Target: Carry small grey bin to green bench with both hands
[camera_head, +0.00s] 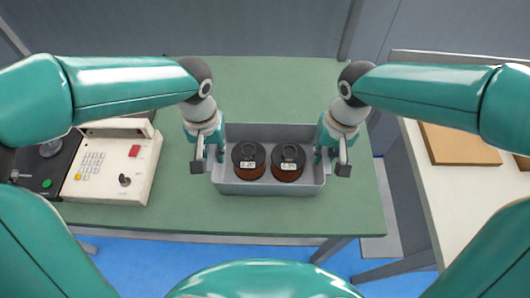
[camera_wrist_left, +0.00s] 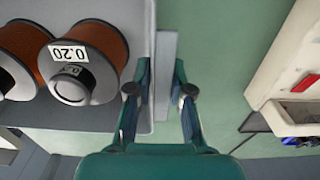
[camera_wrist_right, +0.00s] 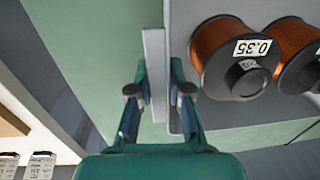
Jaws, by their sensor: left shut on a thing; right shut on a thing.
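The small grey bin (camera_head: 268,188) is over the green bench (camera_head: 250,80), near its front edge; I cannot tell whether it rests on the top or hangs just above it. Two copper wire spools with black flanges, a left one (camera_head: 249,160) and a right one (camera_head: 288,162), stand inside it. My left gripper (camera_head: 208,160) is shut on the bin's left end wall, and the wall (camera_wrist_left: 165,75) shows between its fingers in the left wrist view. My right gripper (camera_head: 331,160) is shut on the right end wall, which shows in the right wrist view (camera_wrist_right: 155,75).
A cream control box (camera_head: 112,165) with keypad, red button and black knob stands on the bench's left side. A white table (camera_head: 440,190) with a brown board (camera_head: 458,145) is at the right, across a gap. Bench top behind the bin is clear.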

